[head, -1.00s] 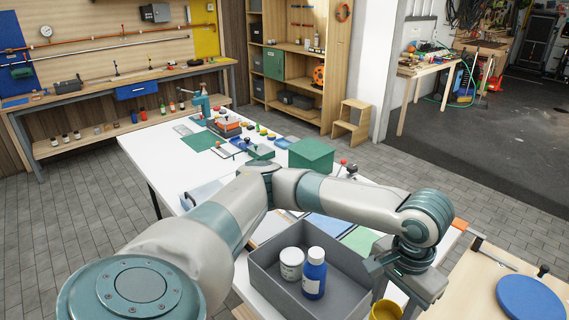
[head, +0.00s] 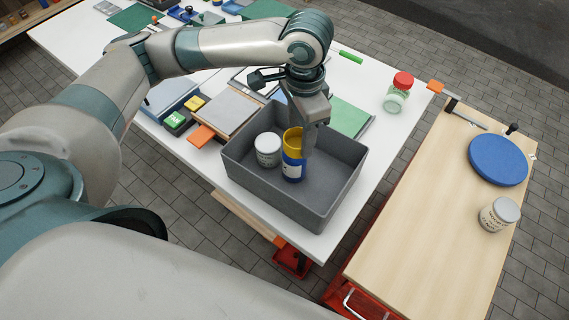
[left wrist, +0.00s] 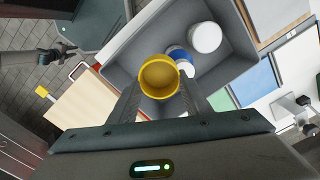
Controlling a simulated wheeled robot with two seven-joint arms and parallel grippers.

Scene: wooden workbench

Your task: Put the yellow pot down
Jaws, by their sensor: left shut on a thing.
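The yellow pot (head: 293,136) is between the fingers of my left gripper (head: 309,138), which is shut on it. It hangs over the grey bin (head: 347,175), overlapping the blue bottle (head: 293,172) and hiding its cap. A white jar (head: 268,150) stands in the bin beside the bottle. In the left wrist view the pot (left wrist: 158,78) is upright, open side towards the camera, with the bottle (left wrist: 179,56) and jar (left wrist: 205,38) behind it. A dark part at that view's upper left looks like my right gripper (left wrist: 58,51); its jaw state is unclear.
The bin stands at the edge of a white table (head: 395,140). A wooden-topped bench (head: 415,220) at right holds a blue disc (head: 498,160) and a labelled jar (head: 499,214).

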